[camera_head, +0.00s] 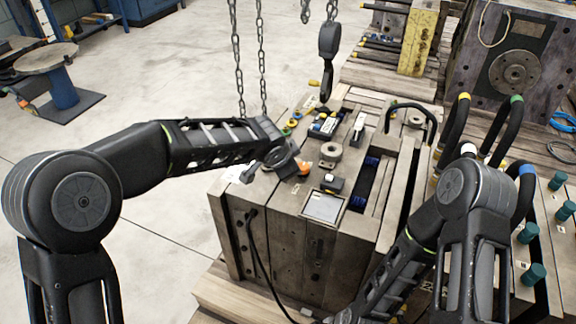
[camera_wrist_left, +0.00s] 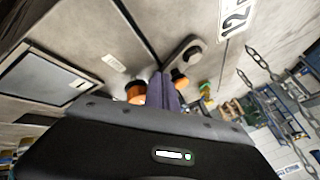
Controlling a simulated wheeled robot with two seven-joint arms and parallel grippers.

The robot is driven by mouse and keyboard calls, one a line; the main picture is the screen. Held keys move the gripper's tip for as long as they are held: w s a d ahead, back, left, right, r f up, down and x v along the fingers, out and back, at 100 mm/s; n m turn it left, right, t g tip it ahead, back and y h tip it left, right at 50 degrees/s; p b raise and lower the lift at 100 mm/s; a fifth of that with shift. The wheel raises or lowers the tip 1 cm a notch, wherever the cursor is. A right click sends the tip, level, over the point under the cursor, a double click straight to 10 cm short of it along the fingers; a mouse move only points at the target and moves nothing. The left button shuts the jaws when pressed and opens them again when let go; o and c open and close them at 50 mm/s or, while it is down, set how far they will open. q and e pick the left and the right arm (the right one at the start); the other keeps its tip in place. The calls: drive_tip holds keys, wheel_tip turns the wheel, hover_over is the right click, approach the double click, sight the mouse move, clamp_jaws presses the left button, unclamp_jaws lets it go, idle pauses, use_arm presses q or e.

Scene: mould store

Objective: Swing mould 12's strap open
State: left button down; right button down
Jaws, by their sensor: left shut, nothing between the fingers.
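Mould 12 (camera_head: 268,250), a large grey steel block, stands at the middle of the head view. Its white number plate reading 12 (camera_wrist_left: 236,18) shows at the top of the left wrist view. Near it is a grey strap (camera_wrist_left: 186,49) with a rounded end and a dark bolt, lying on the mould's face. My left gripper (camera_wrist_left: 161,88) is shut and empty, its fingers close to the strap's near end. Orange parts (camera_wrist_left: 136,93) show on both sides of the fingers. In the head view my left gripper (camera_head: 291,166) hides the strap. My right gripper is out of view.
A hook (camera_head: 328,50) hangs on chains above the mould. A flat panel (camera_head: 323,206) and a round ring (camera_head: 331,151) are on its top. Black hoses (camera_head: 456,118) and further moulds stand to the right. Open floor lies left, with a round stand (camera_head: 62,85).

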use_arm(q)
drive_tip(key=shift+w+f+n+y+b, duration=0.15)
drive_tip(key=shift+n+y+b, duration=0.15)
drive_tip(key=shift+b, duration=0.2)
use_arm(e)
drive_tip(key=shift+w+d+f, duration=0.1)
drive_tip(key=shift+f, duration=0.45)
